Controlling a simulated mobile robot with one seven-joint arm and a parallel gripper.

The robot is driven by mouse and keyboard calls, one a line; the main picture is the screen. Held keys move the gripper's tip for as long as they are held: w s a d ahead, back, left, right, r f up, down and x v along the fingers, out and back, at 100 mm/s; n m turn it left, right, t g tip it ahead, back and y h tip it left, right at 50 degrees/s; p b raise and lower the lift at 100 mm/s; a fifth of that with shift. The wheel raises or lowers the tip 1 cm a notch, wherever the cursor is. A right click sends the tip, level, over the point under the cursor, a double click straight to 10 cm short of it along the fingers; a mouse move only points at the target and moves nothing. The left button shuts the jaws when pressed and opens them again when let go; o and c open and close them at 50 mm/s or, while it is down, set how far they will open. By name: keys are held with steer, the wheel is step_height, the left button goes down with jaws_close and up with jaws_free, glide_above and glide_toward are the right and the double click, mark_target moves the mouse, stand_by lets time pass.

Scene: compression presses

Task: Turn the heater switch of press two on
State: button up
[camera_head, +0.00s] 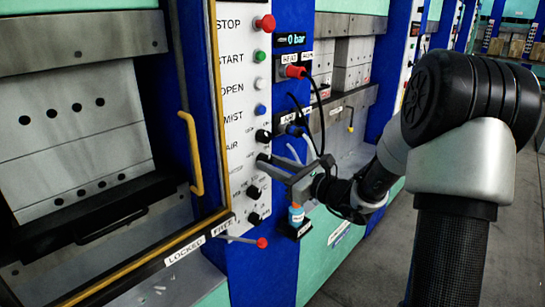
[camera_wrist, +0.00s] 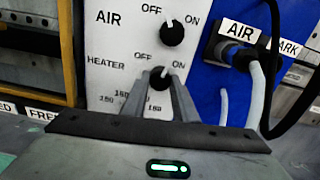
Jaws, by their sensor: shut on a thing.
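The black air switch (camera_wrist: 171,32) is just above. Below are more black knobs (camera_head: 254,192) and a red-tipped lever (camera_head: 261,242). A yellow handle (camera_head: 192,152) is at left.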

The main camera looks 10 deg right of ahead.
steer(key=shift+m+p, duration=1.55)
steer(key=shift+m, duration=0.45)
steer(key=o, duration=1)
steer(key=shift+o, duration=0.2)
steer(key=shift+s, duration=0.1)
steer(key=v, duration=1.7)
steer(key=shift+d+b, duration=0.15)
steer(key=shift+b, duration=0.15)
steer(key=shift+s, duration=0.1)
